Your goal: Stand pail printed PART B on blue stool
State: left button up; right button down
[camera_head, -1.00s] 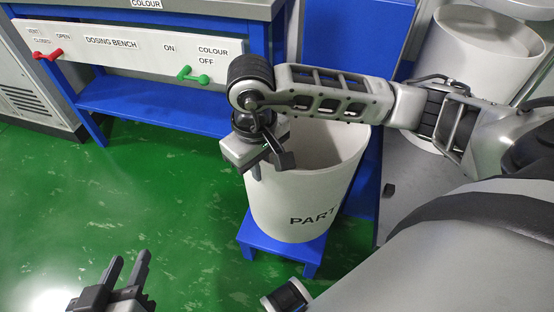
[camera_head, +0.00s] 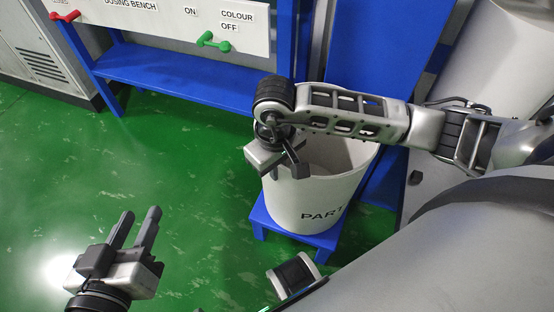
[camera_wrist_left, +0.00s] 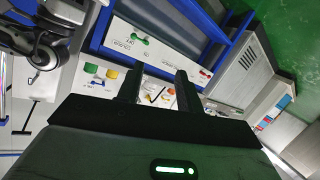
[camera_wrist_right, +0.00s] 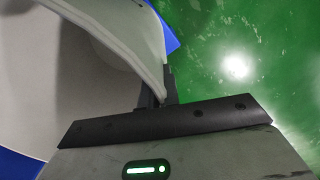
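A white pail (camera_head: 290,208) printed "PART" stands upright on a blue stool (camera_head: 262,221) in the head view; the letter after "PART" is hidden by my body. The pail's base appears to rest on the stool top. My right gripper (camera_head: 293,165) is at the pail's near-left rim. In the right wrist view the fingers (camera_wrist_right: 157,88) are close together with the pail's wall (camera_wrist_right: 110,35) between them, so it is shut on the rim. My left gripper (camera_head: 135,230) is empty and open above the green floor; its two fingers stand apart in the left wrist view (camera_wrist_left: 158,88).
A blue dosing bench (camera_head: 185,78) with a red handle (camera_head: 66,15) and a green handle (camera_head: 213,41) is at the back left. A large white container (camera_head: 497,60) stands at the back right. The green floor left of the stool is clear.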

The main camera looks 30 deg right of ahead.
jog(key=shift+w+f, duration=0.1)
jog(key=shift+f, duration=0.4)
pick_arm(q)
jog(key=shift+d+r, duration=0.1)
jog(key=shift+r, duration=0.15)
jog(key=shift+f, duration=0.1)
pick_arm(e)
jog(key=shift+f, duration=0.1)
jog(key=c, duration=2.1)
grip_release()
jog(key=shift+f, duration=0.2)
jog(key=o, duration=0.5)
jog(key=shift+r, duration=0.1)
jog(key=shift+c, duration=0.2)
